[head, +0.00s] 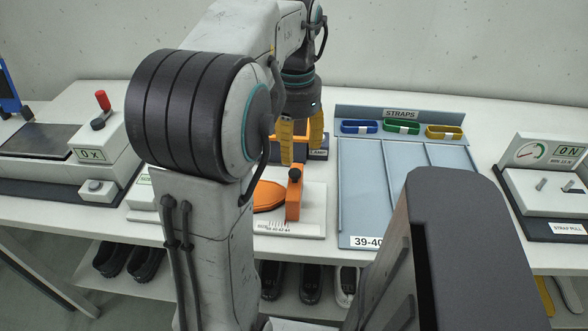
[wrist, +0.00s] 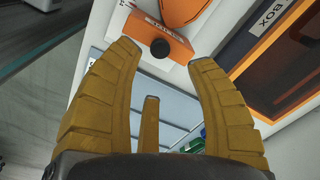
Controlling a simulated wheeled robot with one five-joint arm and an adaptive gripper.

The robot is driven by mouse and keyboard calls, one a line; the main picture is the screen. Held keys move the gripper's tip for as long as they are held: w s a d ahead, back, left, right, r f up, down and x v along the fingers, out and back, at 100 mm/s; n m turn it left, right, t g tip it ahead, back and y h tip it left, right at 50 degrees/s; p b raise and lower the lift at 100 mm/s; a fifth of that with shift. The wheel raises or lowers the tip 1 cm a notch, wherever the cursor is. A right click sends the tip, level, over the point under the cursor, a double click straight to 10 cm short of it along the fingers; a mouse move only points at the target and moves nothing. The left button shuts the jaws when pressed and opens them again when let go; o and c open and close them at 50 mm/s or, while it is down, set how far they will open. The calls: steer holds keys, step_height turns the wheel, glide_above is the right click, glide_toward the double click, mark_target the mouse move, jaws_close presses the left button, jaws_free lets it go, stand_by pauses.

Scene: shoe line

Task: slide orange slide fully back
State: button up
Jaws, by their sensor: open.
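The orange slide (head: 293,200) stands on a white measuring base (head: 308,215) with a printed scale along its front edge. A round black knob (head: 295,174) is on top of the slide. An orange sole-shaped piece (head: 268,196) lies to its left. My gripper (head: 301,153) is open, its yellow fingers pointing down just above and behind the knob in the head view. In the wrist view the knob (wrist: 160,48) shows between the spread fingertips (wrist: 164,54), with the orange slide (wrist: 155,33) around it. No contact is visible. My arm hides part of the base's left side.
A blue straps tray (head: 380,185) with several coloured straps stands to the right. An orange-edged dark box (head: 318,148) is behind the gripper. A press with a red-knobbed lever (head: 102,101) is at left, and a strap-pull gauge (head: 545,152) at far right.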

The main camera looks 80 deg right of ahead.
mark_target(295, 172)
steer(key=shift+f+b, duration=0.85)
steer(key=shift+f, duration=2.75)
steer(key=shift+o, duration=0.3)
jaws_close()
